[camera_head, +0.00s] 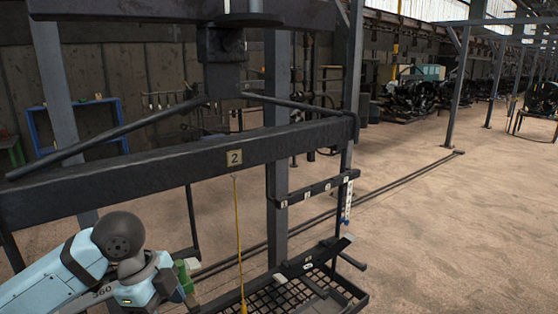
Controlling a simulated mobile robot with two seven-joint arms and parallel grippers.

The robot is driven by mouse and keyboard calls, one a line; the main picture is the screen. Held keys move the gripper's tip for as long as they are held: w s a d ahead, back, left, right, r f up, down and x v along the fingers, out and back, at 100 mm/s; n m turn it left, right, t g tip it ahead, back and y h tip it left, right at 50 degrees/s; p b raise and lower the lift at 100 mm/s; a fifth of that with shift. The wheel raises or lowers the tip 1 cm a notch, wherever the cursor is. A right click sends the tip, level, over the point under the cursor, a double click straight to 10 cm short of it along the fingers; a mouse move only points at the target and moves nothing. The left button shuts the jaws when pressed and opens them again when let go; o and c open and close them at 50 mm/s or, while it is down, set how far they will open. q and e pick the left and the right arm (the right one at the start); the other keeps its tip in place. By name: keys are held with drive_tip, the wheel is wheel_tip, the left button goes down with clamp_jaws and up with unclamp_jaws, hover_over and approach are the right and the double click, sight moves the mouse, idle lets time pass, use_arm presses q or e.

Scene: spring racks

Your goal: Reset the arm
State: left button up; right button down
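My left arm (75,268) comes in at the lower left, light blue with dark rounded joints. It stands in front of the lower left part of a dark metal rack (150,168). No gripper fingers show on it. My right arm and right gripper are not in view. A small green part (185,275) shows right beside the arm's end; I cannot tell whether they touch.
The rack's crossbeam carries a "2" plate (234,157), with a yellow cord (239,235) below. A numbered bar (315,190) and a black mesh tray (283,294) are at its right. A blue frame (77,125) stands behind left. Open floor (440,230) lies right.

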use_arm(q)
drive_tip(key=d+f+n+t+h, duration=0.1)
drive_tip(key=d+f+n+t, duration=0.1)
drive_tip(key=f+n, duration=0.35)
drive_tip(key=d+f+n+t+h, duration=0.2)
drive_tip(key=d+f, duration=0.1)
drive_tip(key=f, duration=0.6)
drive_tip(key=d+f+n+t+h, duration=0.1)
drive_tip(key=d+f+n+t, duration=0.15)
drive_tip(key=f, duration=0.45)
drive_tip(key=s+a+f+n+t+y, duration=0.2)
drive_tip(key=s+a+f+n, duration=0.2)
drive_tip(key=s+f, duration=0.2)
drive_tip(key=s+a+f+n+t+y, duration=0.2)
drive_tip(key=s+a+f+n, duration=0.1)
drive_tip(key=s+f, duration=0.4)
drive_tip(key=s, duration=0.3)
drive_tip(key=shift+s+a+f+n, duration=0.2)
drive_tip(key=shift+s+a+n, duration=0.05)
drive_tip(key=shift+a+n, duration=0.15)
